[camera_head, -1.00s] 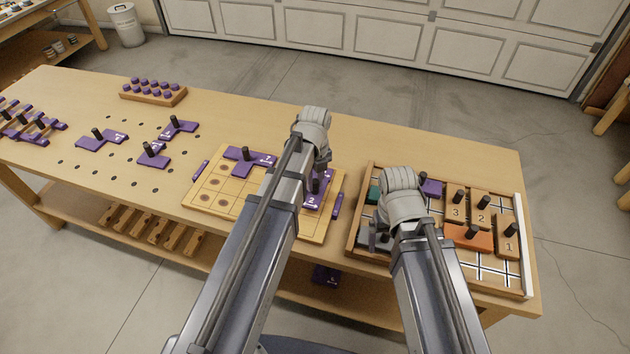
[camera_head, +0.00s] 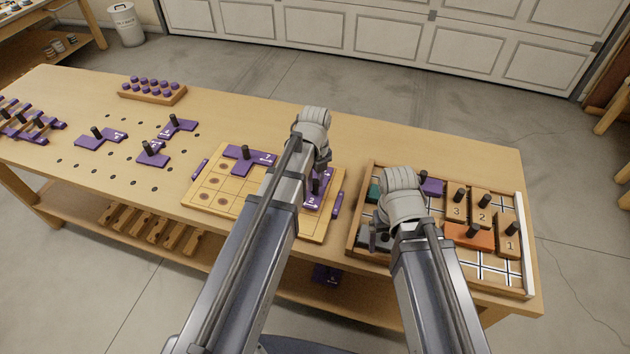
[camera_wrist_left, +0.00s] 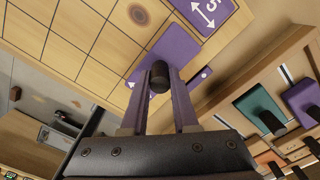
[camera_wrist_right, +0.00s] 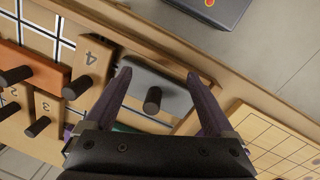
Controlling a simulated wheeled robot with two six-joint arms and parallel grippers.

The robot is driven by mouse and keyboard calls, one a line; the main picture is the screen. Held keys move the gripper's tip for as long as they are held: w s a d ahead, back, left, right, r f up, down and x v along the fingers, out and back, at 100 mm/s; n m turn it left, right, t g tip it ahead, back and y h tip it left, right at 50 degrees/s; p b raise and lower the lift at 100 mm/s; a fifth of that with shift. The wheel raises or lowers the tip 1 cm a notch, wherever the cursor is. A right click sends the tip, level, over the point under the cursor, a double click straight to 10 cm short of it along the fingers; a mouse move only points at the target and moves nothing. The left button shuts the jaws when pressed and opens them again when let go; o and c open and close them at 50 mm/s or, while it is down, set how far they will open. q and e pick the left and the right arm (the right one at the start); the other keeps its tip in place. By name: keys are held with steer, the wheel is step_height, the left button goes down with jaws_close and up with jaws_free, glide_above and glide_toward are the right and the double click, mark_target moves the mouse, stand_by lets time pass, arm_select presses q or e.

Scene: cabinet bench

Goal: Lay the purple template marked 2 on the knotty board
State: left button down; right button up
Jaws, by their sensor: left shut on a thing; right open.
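The purple template marked 2 (camera_head: 313,201), with a white arrow and a black knob, is over the right part of the knotty board (camera_head: 212,207). It also shows in the left wrist view (camera_wrist_left: 174,48). My left gripper (camera_wrist_left: 158,72) is shut on its black knob. I cannot tell whether the template touches the board; my arm hides part of both. Another purple template (camera_head: 240,155) lies at the board's back left. My right gripper (camera_wrist_right: 158,76) is open around a grey piece with a black knob (camera_wrist_right: 150,90), not closed on it.
A wooden tray (camera_head: 528,255) at the right holds numbered wooden, orange, teal, purple and grey pieces. Loose purple templates (camera_head: 100,140) lie on the holed bench at the left. A rack of purple pegs (camera_head: 152,92) stands behind them. Narrow purple strips (camera_head: 337,205) flank the board.

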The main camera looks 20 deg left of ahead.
arm_select(q)
steer(key=shift+f, duration=0.25)
arm_select(e)
steer(key=shift+f, duration=0.25)
arm_select(q)
steer(key=shift+f+b, duration=0.35)
steer(key=shift+b, duration=0.15)
arm_select(e)
steer(key=shift+f, duration=0.35)
arm_select(q)
steer(key=shift+f, duration=0.2)
arm_select(e)
steer(key=shift+f, duration=0.15)
stand_by(0.5)
arm_select(q)
steer(key=c, duration=0.6)
jaws_free()
steer(key=shift+o, duration=0.4)
steer(key=o, duration=0.3)
steer(key=shift+r, duration=0.1)
